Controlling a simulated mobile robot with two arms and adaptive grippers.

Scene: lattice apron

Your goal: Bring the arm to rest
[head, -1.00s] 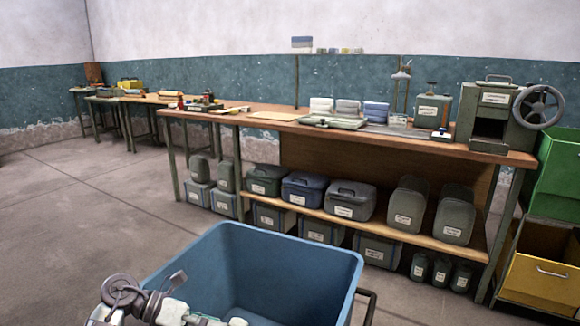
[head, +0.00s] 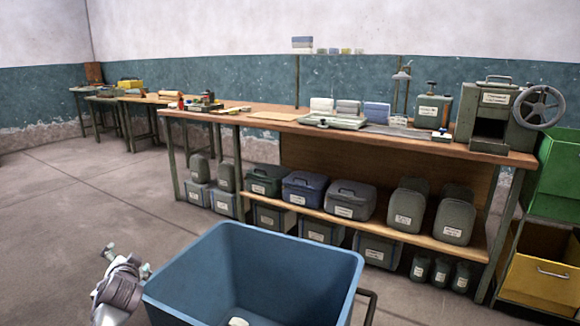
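My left arm shows at the lower left of the head view, just left of a blue open-topped bin. The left gripper (head: 126,262) is at its upper end, outside the bin's rim, with small finger-like parts pointing up. They are too small to tell whether it is open or shut, and I see nothing held in it. My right gripper is not in view.
The blue bin (head: 195,262) stands in front, with a small white object (head: 238,321) low inside it. A long workbench (head: 270,123) with boxes and a hand-wheel machine (head: 492,115) stands behind. Green (head: 560,175) and yellow (head: 540,280) bins are at right. Floor at left is clear.

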